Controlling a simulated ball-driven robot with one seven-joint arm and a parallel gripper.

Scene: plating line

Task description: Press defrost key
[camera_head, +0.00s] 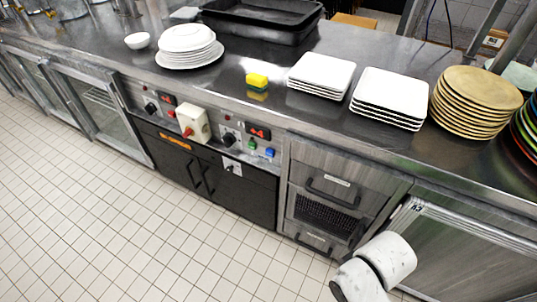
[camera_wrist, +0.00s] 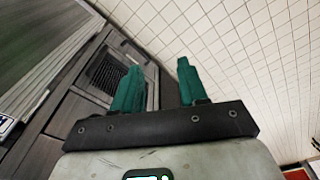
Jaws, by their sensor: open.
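The control panel (camera_head: 243,143) is set in the counter front in the head view. It bears a dark knob (camera_head: 229,139), a red-lit display (camera_head: 258,132), a green key (camera_head: 252,144) and a blue key (camera_head: 269,152). A second knob (camera_head: 150,108) and red display (camera_head: 168,99) are further left. No label is readable, so I cannot tell which key is defrost. My gripper (camera_wrist: 159,66) is open and empty in the wrist view, its two green fingers apart, near the drawer fronts and above the tiled floor. The panel keys do not show there.
A pale box with a red switch (camera_head: 193,123) juts from the counter front. Above are white plates (camera_head: 190,44), a yellow sponge (camera_head: 257,80), square plates (camera_head: 322,72) and tan plates (camera_head: 475,98). Drawers (camera_head: 330,187) have protruding handles. The tiled floor (camera_head: 130,220) in front is clear.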

